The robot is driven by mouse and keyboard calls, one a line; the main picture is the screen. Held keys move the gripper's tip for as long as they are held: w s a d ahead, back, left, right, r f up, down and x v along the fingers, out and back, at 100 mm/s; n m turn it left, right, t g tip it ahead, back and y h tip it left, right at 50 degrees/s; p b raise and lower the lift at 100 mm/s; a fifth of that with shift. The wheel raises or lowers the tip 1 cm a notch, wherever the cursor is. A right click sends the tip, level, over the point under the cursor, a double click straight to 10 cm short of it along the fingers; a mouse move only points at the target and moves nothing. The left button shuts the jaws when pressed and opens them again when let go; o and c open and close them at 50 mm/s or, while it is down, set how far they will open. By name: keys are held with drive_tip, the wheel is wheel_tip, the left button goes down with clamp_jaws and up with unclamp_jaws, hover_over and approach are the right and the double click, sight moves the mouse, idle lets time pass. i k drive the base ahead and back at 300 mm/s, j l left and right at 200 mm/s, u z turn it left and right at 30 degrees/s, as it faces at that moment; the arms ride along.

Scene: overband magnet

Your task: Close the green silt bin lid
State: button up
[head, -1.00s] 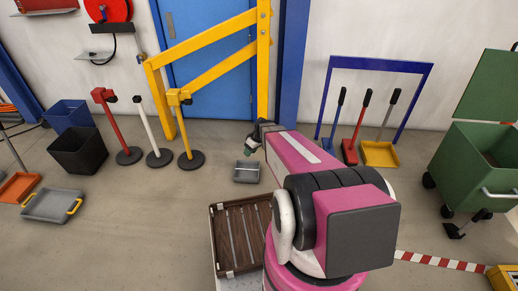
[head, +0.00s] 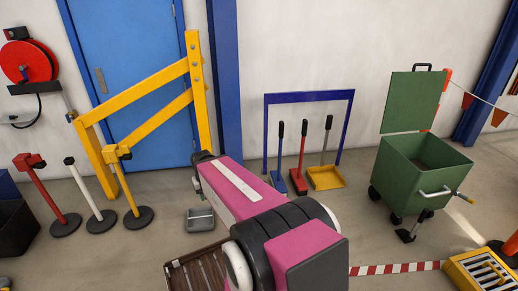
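The green silt bin (head: 424,176) stands on wheels at the right of the head view. Its green lid (head: 413,101) stands upright at the back of the bin, so the bin is open at the top. A dark handle (head: 423,68) sits on the lid's upper edge. A light handle bar (head: 435,192) is on the bin's front. My pink arm reaches away from me, left of the bin and well apart from it.
A blue rack (head: 309,97) with brushes and a yellow dustpan (head: 326,177) stands left of the bin. A yellow grate (head: 486,272) and a red-white floor strip (head: 397,268) lie in front. Posts and a yellow barrier stand left. Floor between rack and bin is clear.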

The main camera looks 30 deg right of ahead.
sight(413, 98)
drive_tip(key=z, duration=2.3)
